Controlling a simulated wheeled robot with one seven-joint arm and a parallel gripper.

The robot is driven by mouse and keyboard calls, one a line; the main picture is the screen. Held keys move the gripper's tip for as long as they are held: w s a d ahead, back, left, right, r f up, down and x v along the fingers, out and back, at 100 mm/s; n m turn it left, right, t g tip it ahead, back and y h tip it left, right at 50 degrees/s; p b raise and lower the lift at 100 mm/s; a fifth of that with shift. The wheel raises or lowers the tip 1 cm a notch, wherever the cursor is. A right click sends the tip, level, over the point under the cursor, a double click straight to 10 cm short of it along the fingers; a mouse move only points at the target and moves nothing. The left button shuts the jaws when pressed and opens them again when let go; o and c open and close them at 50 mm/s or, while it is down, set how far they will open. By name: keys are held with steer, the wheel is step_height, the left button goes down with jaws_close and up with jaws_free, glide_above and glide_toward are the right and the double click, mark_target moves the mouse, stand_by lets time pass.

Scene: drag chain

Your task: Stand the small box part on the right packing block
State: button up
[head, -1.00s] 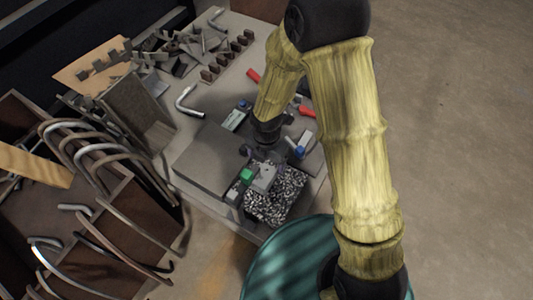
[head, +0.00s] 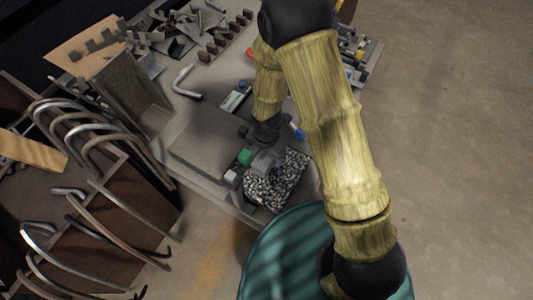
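My gripper (head: 264,153) points down at the near end of the bench, by the green block (head: 245,157) and the inner edge of the speckled tray. Its fingers are dark and small, and I cannot tell whether they are open or shut. A grey piece (head: 262,164) sits right below the gripper, partly hidden by it. I cannot tell whether it is the small box part or a packing block, or whether the fingers touch it. A small pale block (head: 231,175) sits left of it, near the bench edge.
The black-and-white speckled tray (head: 285,185) lies right of the gripper. A flat grey plate (head: 195,150) lies left. A bent metal pipe (head: 184,83) and loose metal parts lie farther back. A rack of curved pipes (head: 85,130) stands left. A teal round surface (head: 290,260) is in front.

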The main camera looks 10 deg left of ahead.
steer(key=c, duration=1)
steer(key=shift+o, duration=0.2)
steer(key=shift+r+p, duration=0.55)
steer(key=shift+p, duration=0.05)
steer(key=shift+w, duration=0.2)
steer(key=shift+w+d+p, duration=0.35)
steer(key=shift+w+p, duration=0.1)
steer(key=shift+w, duration=0.35)
steer(key=shift+w+d+p, duration=0.35)
steer(key=shift+w+p, duration=0.05)
steer(key=shift+w, duration=0.35)
steer(key=shift+w+d+p, duration=0.35)
steer(key=shift+w+p, duration=0.1)
steer(key=shift+w, duration=0.35)
steer(key=shift+r, duration=0.1)
step_height(320, 180, up, 7)
steer(key=p, duration=0.6)
steer(key=shift+p, duration=0.3)
steer(key=shift+w, duration=0.1)
